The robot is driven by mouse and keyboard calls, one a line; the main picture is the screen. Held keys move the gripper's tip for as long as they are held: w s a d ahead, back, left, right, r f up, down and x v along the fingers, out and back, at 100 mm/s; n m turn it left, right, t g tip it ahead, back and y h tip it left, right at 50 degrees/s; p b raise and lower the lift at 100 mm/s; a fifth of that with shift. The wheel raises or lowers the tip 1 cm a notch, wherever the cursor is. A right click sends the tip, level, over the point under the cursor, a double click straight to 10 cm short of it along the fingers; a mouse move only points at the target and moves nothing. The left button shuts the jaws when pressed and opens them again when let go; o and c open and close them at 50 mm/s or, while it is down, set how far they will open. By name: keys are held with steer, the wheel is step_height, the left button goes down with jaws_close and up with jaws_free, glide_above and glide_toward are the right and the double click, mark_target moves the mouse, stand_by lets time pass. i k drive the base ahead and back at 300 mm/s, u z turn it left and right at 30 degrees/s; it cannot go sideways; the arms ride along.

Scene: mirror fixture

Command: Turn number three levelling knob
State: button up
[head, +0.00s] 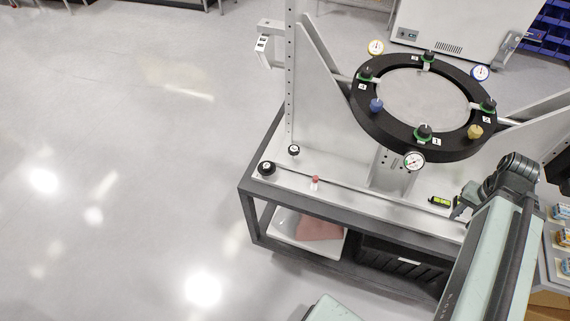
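A black ring fixture (372,133) stands on the bench, around a grey round disc (420,97). Black knobs with green bases sit on the ring: front (424,132), left (367,74), back (429,56) and right (488,104). Small white number tags lie beside them. The front tag (436,142) looks like 1; the back tag (415,58) is too small to read surely, so I cannot confirm which knob is number three. My gripper (459,210) is low at the right front of the bench, apart from the ring and knobs. Its fingers are small and partly hidden by my arm.
Dial gauges (414,161) and blue (376,105) and yellow (475,131) knobs surround the ring. A yellow-green level (440,202) lies beside my gripper. A red-topped item (315,183) and black knobs (266,168) stand on the bench (340,205). Floor at left is clear.

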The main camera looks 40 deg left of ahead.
mark_target(293, 150)
steer(key=z, duration=0.1)
steer(key=k, duration=0.7)
steer(key=z, duration=2.1)
steer(key=i, duration=0.9)
steer(key=u, duration=3.95)
steer(key=i, duration=1)
